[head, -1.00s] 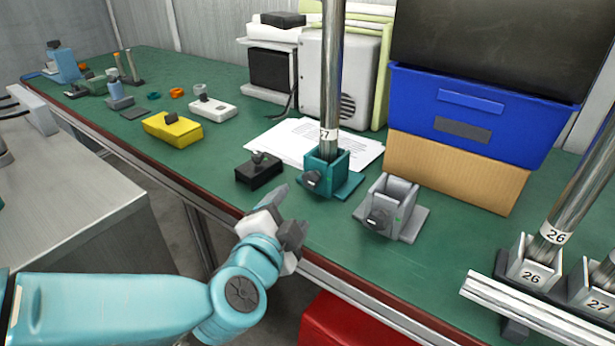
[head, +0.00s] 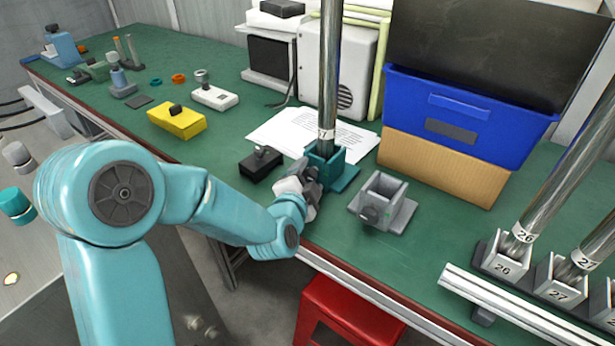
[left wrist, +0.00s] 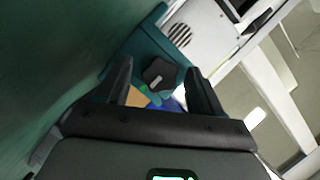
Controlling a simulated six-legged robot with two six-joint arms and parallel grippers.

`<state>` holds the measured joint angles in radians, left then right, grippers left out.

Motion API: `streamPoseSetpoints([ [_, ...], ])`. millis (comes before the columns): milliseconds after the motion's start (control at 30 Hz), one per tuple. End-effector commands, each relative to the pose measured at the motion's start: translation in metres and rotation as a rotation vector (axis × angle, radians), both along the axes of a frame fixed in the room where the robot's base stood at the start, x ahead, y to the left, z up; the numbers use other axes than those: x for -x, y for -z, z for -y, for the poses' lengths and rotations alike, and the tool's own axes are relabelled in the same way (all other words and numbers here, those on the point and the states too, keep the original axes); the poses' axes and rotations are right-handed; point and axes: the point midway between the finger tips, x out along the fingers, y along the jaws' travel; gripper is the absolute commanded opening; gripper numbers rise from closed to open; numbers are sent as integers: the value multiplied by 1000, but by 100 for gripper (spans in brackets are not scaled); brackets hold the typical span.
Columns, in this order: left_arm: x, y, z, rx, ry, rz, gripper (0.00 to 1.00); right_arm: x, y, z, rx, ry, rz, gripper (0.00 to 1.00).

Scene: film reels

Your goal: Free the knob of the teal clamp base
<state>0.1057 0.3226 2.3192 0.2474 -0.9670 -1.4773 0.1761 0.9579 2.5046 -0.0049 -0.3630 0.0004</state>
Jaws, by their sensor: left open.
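The teal clamp base (head: 345,176) stands near the front of the green bench, holding an upright metal pole (head: 329,85) labelled 27. My left gripper (head: 312,180) is at the base's front left side and hides its knob in the head view. In the left wrist view, the dark lobed knob (left wrist: 159,73) shows between my two spread fingers, with the teal base (left wrist: 140,50) behind it. My left gripper is open, and I cannot tell whether a finger touches the knob. My right gripper is not in view.
A grey clamp base (head: 383,205) stands empty just right of the teal one. A small black block (head: 260,164) is to its left, and papers (head: 300,132) lie behind. A rack with poles stands at right. A red box (head: 345,315) is below the bench edge.

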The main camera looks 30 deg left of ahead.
Motion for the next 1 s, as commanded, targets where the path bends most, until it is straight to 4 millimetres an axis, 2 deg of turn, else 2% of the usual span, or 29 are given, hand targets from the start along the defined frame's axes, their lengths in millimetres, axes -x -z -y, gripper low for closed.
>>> streamPoseSetpoints([
  [233, -1, 0, 0, 0, 0, 0, 66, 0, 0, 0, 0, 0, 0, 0],
  [400, -1, 0, 0, 0, 0, 0, 11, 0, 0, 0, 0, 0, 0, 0],
  [733, -1, -1, 0, 36, -1, -2, 10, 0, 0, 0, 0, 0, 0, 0],
  [1000, -1, -2, -1, 198, 0, -13, 10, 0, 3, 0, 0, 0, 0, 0],
])
